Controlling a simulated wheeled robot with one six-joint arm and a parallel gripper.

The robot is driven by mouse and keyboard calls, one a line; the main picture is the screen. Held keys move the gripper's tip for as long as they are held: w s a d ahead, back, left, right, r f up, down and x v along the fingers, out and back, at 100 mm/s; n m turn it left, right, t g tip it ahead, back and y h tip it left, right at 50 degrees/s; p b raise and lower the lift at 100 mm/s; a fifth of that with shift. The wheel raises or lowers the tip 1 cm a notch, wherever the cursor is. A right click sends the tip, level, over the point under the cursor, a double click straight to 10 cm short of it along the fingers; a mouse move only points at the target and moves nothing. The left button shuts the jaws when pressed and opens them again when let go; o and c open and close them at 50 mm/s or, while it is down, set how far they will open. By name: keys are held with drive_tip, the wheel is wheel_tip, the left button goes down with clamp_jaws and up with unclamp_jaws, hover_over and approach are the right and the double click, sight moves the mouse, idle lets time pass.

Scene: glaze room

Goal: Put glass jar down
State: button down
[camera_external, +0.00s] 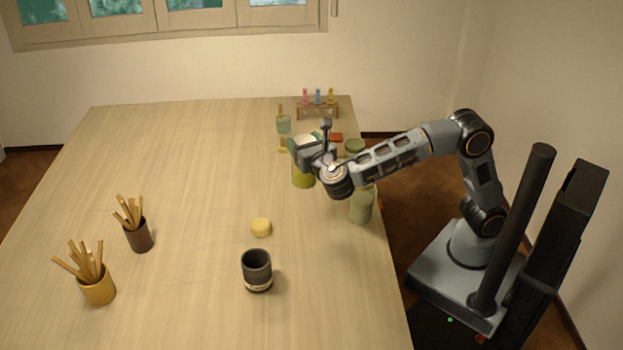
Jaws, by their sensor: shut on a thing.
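The table (190,180) is clear left of my gripper. Pale green jars (361,208) stand near the right edge, partly behind my arm. A yellow lump (261,227), dark cup (257,270) and stick-filled pots (97,288) are nearer.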

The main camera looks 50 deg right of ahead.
drive_tip(key=s+a+r+n+t+y+b, duration=0.1)
drive_tip(key=s+a+n+y, duration=0.15)
drive_tip(key=s, duration=0.55)
drive_tip(key=s+a+r+n+y+b, duration=0.1)
drive_tip(key=s+a+y, duration=0.15)
drive_tip(key=s, duration=0.55)
drive_tip(key=s+d+f+n+y, duration=0.25)
drive_tip(key=s+d, duration=0.25)
drive_tip(key=s, duration=0.4)
drive_tip(key=w+a+f, duration=0.4)
drive_tip(key=f, duration=0.3)
drive_tip(key=w+a+f+m, duration=0.1)
drive_tip(key=w+a+f, duration=0.4)
drive_tip(key=f, duration=0.3)
drive_tip(key=shift+a+m+h, duration=0.2)
drive_tip(key=shift+m+h, duration=0.1)
drive_tip(key=shift+h, duration=0.05)
drive_tip(key=shift+f, duration=0.2)
